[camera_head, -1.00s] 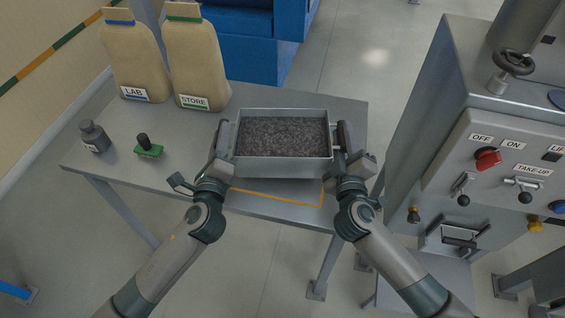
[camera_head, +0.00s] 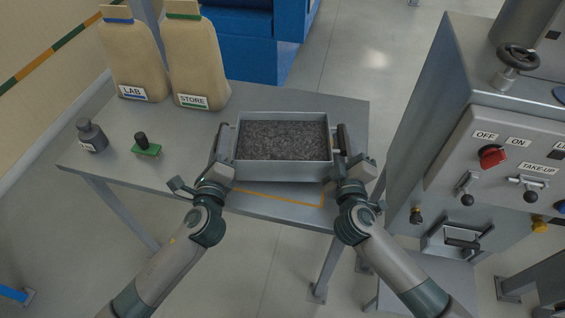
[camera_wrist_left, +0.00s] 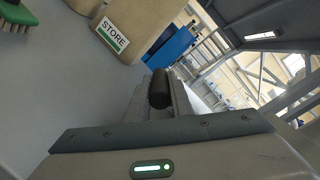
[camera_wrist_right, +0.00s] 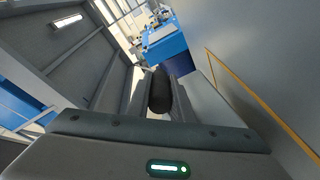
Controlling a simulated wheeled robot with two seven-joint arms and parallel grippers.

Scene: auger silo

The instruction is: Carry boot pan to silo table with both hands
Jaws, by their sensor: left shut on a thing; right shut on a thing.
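The boot pan (camera_head: 283,171) is a grey metal rectangular tray filled with dark granular material. In the head view it is level, over the grey table (camera_head: 200,130); I cannot tell whether it touches the top. My left gripper (camera_head: 228,150) is shut on the pan's left handle, a dark bar that shows in the left wrist view (camera_wrist_left: 160,88). My right gripper (camera_head: 342,150) is shut on the right handle, seen in the right wrist view (camera_wrist_right: 160,90). An orange outline (camera_head: 285,199) on the table top shows in front of the pan, partly hidden by it.
Two tan sacks, LAB (camera_head: 135,60) and STORE (camera_head: 196,60), stand at the table's back left. A dark bottle (camera_head: 92,137) and a green brush (camera_head: 146,147) are on the left. A grey control cabinet (camera_head: 440,120) with levers stands close on the right.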

